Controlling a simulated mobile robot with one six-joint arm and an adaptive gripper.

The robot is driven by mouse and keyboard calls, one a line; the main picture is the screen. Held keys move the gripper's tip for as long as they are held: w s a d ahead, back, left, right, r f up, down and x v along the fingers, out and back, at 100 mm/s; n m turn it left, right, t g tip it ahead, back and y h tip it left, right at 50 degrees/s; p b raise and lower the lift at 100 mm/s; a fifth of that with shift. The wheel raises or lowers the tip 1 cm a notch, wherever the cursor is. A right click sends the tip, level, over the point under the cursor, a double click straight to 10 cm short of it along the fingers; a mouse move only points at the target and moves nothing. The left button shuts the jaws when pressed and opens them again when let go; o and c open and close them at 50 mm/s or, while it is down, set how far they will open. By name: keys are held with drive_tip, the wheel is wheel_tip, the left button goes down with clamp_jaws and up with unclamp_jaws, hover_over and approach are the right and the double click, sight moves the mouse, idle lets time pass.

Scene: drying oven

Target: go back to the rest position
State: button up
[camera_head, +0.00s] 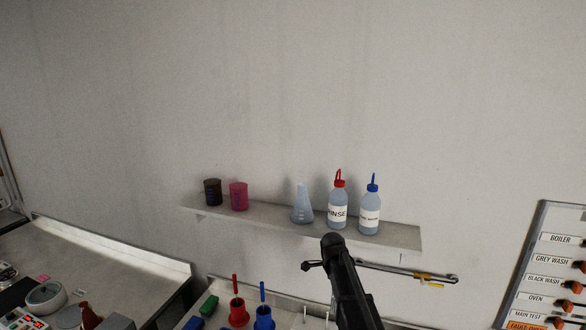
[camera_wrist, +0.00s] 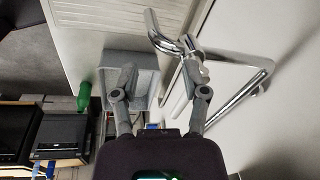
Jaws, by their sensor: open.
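My gripper (camera_wrist: 160,74) shows in the wrist view with its two grey fingers spread apart and nothing between them. A chrome tap with a bent pipe (camera_wrist: 228,105) lies beyond the fingertips, close to the right finger in the picture; I cannot tell the gap. A grey open basin or box (camera_wrist: 133,60) lies behind the left finger. In the head view my dark arm rises at the lower middle, in front of the wall shelf. Whether the gripper's fingers show there, I cannot tell.
A wall shelf (camera_head: 275,225) holds a dark beaker (camera_head: 213,192), a pink beaker (camera_head: 239,196), a flask (camera_head: 302,207), a red-capped bottle (camera_head: 338,212) and a blue-capped bottle (camera_head: 370,212). A labelled switch panel (camera_head: 550,270) is at right. A bench (camera_head: 110,255) is at left.

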drive_tip(key=s+d+f+n+b, duration=0.1)
drive_tip(key=s+f+n+b, duration=0.4)
drive_tip(key=s, duration=0.4)
drive_tip(key=s+d+f+n+g+b, duration=0.1)
drive_tip(key=s+d+f+n+b, duration=0.1)
drive_tip(key=s+f+n+b, duration=0.4)
drive_tip(key=s+d+f+n+y+b, duration=0.1)
drive_tip(key=s+f+n+b, duration=0.5)
drive_tip(key=s, duration=0.5)
drive_tip(key=shift+s+d+f+n+g, duration=0.15)
drive_tip(key=shift+s+f+n+g, duration=0.2)
drive_tip(key=shift+n, duration=0.35)
drive_tip(key=shift+w+d, duration=0.1)
drive_tip(key=shift+d, duration=0.05)
